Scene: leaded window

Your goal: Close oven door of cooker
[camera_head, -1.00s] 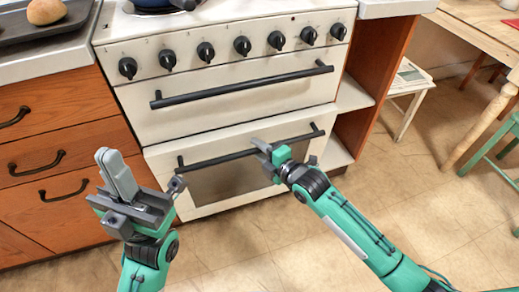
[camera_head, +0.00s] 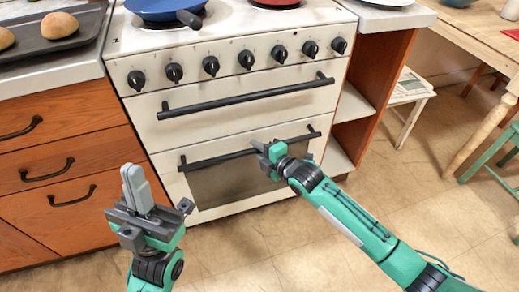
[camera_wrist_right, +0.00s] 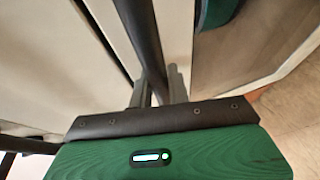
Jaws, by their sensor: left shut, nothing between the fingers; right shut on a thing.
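The cooker (camera_head: 265,113) is white with black knobs and two horizontal dark handles. Its lower oven door (camera_head: 228,184) has a dark window and stands nearly in line with the front; I cannot tell whether a small gap remains. My right gripper (camera_head: 263,150) is shut on the oven door's lower handle (camera_head: 218,158), right of the handle's middle. In the right wrist view, the fingers (camera_wrist_right: 159,90) are around the dark handle bar (camera_wrist_right: 141,32). My left gripper (camera_head: 138,187) is shut and empty, pointing up, left of the oven door and apart from it.
Wooden drawers (camera_head: 60,175) stand left of the cooker, with a baking tray (camera_head: 75,40) of buns above. A blue pan (camera_head: 160,8) is on the hob. Open shelves (camera_head: 352,105), a stool (camera_head: 410,95) and a wooden table (camera_head: 470,45) are right. The floor (camera_head: 290,240) in front is clear.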

